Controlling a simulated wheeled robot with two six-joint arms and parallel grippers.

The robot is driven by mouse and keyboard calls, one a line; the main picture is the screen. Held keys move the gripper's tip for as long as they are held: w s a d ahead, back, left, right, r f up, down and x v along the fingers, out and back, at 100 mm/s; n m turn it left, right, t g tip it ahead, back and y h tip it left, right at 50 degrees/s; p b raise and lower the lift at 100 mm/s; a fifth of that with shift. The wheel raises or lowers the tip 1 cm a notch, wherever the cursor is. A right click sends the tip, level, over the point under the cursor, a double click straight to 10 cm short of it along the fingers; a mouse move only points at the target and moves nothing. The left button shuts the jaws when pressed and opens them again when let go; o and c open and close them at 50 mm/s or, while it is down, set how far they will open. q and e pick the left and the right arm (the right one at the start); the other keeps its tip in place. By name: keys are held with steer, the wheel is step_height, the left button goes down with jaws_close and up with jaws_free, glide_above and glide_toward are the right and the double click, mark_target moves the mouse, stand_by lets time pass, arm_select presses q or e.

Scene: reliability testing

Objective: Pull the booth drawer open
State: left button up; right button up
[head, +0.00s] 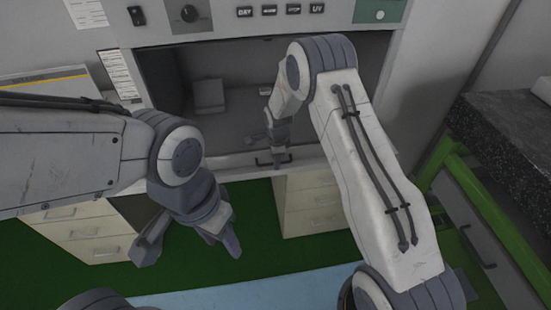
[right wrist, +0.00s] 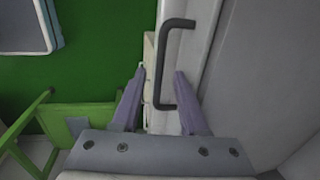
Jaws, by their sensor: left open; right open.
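The booth drawer (head: 235,164) is the pale narrow front below the booth opening in the head view, and it looks shut. Its dark bar handle (head: 262,162) is partly hidden by my right gripper (head: 278,157). In the right wrist view the handle (right wrist: 160,62) stands out from the pale drawer front (right wrist: 200,45). My right gripper (right wrist: 160,100) is open there, with its lower end between the two fingertips. I cannot tell whether the fingers touch it. My left gripper (head: 188,252) is open and empty over the floor, left of the handle.
Cabinets with pale drawers stand below the booth at the left (head: 85,228) and right (head: 308,200). The booth interior (head: 235,110) holds a grey block (head: 208,95). A green-framed bench with a dark stone top (head: 505,130) is at the right. Green floor (head: 265,235) lies open in front.

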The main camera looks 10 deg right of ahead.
jaws_close()
stand_by(1.4)
